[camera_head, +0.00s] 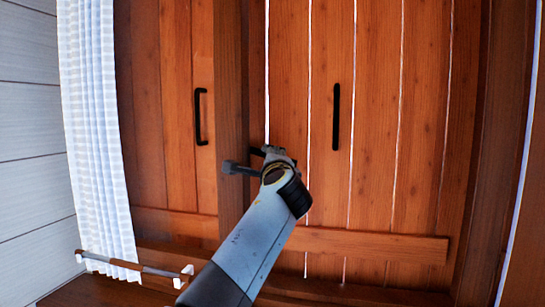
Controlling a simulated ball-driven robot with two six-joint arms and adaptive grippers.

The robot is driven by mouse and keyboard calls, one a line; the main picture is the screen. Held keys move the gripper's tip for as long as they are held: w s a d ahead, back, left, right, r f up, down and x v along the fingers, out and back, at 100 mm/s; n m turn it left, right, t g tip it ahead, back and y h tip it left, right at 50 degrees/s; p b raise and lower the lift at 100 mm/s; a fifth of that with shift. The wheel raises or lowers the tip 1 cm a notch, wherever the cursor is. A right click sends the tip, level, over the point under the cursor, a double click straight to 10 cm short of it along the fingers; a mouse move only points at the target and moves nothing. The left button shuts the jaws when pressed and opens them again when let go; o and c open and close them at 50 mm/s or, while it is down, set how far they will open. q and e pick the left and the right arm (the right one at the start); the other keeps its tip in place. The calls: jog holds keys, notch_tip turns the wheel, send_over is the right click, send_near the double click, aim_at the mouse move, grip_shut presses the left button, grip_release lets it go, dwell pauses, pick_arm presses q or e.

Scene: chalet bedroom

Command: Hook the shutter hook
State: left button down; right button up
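Two reddish wooden shutter leaves fill the view, the left leaf (177,100) and the wider right leaf (380,120). An upright wooden post (230,80) stands between them. One arm of mine rises from the bottom, left of centre, so I take it as the left. Its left gripper (254,162) is at the post's right edge, in front of the seam. A small dark piece (236,168) crosses the post there; I cannot tell whether it is the shutter hook or a finger. The fingertips are mostly hidden by the wrist. My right gripper is not in view.
A black handle (201,117) is on the left leaf and another (336,117) on the right leaf. A white striped curtain (98,130) hangs at the left. A short rail (130,264) with white ends is at the lower left. A wooden crosspiece (370,245) runs low across the right leaf.

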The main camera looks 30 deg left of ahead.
pick_arm(q)
jog(key=shift+a+f+n+g, duration=0.1)
jog(key=shift+f+n+g, duration=0.6)
jog(key=shift+n, duration=0.8)
jog(key=shift+f, duration=0.15)
jog(key=c, duration=1.1)
grip_release()
jog(key=shift+s, duration=0.1)
notch_tip(320, 180, up, 10)
jog(key=shift+r, duration=0.1)
jog(key=shift+o, duration=0.2)
